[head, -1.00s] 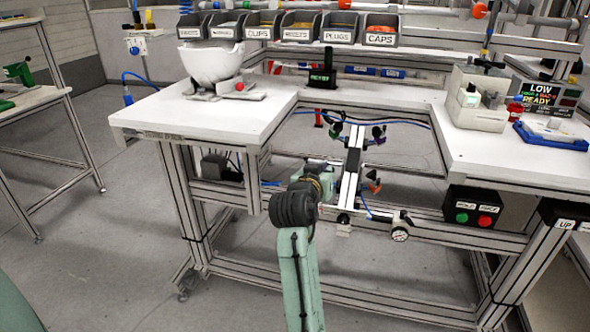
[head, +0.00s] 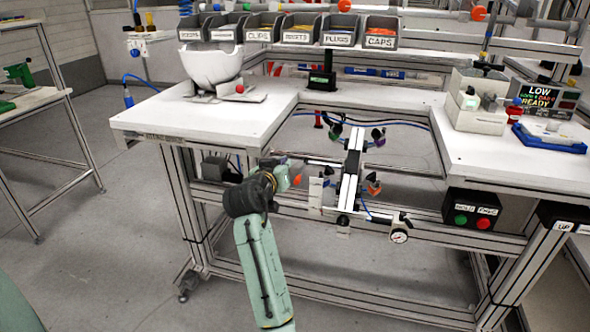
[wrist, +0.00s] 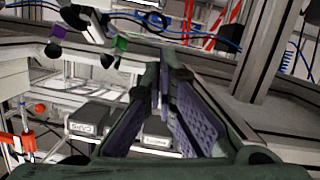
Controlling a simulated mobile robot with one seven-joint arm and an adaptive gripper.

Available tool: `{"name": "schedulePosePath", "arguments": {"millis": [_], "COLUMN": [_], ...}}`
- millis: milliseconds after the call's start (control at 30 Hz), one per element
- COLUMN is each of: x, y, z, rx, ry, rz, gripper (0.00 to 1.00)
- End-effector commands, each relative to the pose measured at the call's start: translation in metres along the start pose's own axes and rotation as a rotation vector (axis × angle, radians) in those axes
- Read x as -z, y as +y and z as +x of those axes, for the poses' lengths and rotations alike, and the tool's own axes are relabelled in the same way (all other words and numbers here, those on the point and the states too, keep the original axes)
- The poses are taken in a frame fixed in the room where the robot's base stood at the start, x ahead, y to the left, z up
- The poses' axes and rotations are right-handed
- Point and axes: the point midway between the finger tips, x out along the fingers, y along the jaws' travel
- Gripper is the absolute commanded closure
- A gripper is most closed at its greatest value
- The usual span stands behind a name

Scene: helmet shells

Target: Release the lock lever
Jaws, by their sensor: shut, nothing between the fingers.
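My gripper shows in the wrist view (wrist: 163,82); its dark ridged fingers are closed at the tips with nothing between them. In the head view, my arm's end is low in the table's cut-out, left of the fixture (head: 349,190); its fingertips are hard to make out there. A small red-orange knob (head: 297,179) sits just right of my wrist, at the fixture's left side; it may be the lock lever's end. A red ball on a rod also shows at the left of the wrist view (wrist: 40,108), apart from the fingers. I cannot tell the lever's position.
The fixture carries coloured pads, with a gauge (head: 399,236) below right. The white table (head: 215,118) surrounds the cut-out, and its frame rails are close to my arm. A white helmet shell (head: 212,65) stands at left. A button box (head: 474,209) hangs at right.

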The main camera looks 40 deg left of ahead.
Motion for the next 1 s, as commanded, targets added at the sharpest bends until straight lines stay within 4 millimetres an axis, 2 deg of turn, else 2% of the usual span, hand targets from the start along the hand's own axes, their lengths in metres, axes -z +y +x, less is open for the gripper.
{"name": "schedulePosePath", "arguments": {"millis": [100,300,400,600,1000], "x": [0.003,0.003,-0.018,-0.036,-0.039], "y": [0.002,0.002,0.001,0.001,0.000], "z": [0.027,0.068,0.070,0.074,0.074], "rx": [-0.002,-0.001,0.001,0.001,0.001], "ry": [-0.003,-0.003,-0.004,-0.002,0.000], "rz": [-0.001,0.000,-0.002,0.000,0.001], "gripper": [1.00,1.00,1.00,1.00,1.00]}}
